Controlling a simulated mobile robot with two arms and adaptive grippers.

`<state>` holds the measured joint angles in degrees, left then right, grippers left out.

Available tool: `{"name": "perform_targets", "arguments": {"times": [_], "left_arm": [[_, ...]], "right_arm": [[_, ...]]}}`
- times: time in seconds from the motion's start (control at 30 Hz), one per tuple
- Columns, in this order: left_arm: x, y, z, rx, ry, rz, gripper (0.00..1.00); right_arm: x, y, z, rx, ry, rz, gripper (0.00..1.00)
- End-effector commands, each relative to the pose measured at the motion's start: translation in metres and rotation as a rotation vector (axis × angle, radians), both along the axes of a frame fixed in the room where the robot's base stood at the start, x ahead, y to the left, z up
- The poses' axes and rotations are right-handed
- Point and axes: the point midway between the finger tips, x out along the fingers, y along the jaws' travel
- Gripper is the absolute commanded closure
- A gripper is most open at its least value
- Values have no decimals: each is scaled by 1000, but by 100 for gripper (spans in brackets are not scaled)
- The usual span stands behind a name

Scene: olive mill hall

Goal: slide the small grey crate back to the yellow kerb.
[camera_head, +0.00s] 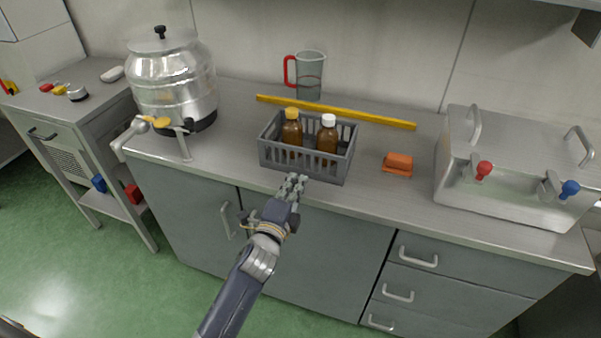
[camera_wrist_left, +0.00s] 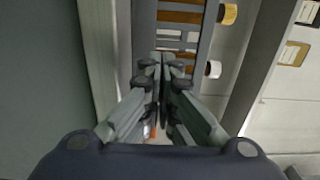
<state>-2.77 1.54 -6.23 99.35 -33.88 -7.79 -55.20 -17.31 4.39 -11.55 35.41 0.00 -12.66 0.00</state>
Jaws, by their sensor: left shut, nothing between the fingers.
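The small grey crate (camera_head: 322,172) stands upright on the steel counter, with slatted walls. It holds two brown bottles, one with a yellow cap (camera_head: 292,112) and one with a white cap (camera_head: 328,120).
An orange sponge (camera_head: 397,162) lies right of the crate. A measuring jug (camera_head: 311,75) with a red handle stands behind the kerb. A steel urn (camera_head: 172,85) with a tap is left, a steel box (camera_head: 510,195) with red and blue taps right.

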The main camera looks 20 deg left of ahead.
Motion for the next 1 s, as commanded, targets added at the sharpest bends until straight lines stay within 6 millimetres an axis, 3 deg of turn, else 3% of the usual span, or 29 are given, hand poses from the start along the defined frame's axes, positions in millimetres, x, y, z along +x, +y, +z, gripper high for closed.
{"name": "perform_targets", "arguments": {"times": [0.2,0.7,1.0], "left_arm": [[27,-1,0,-1,1,0,100],[35,-1,-1,-1,1,-1,100],[67,-3,-1,0,-1,0,100]], "right_arm": [[4,-6,5,-7,-6,-3,75],[4,-5,4,-6,-6,-1,75],[4,-3,-7,-3,-6,1,75]]}}
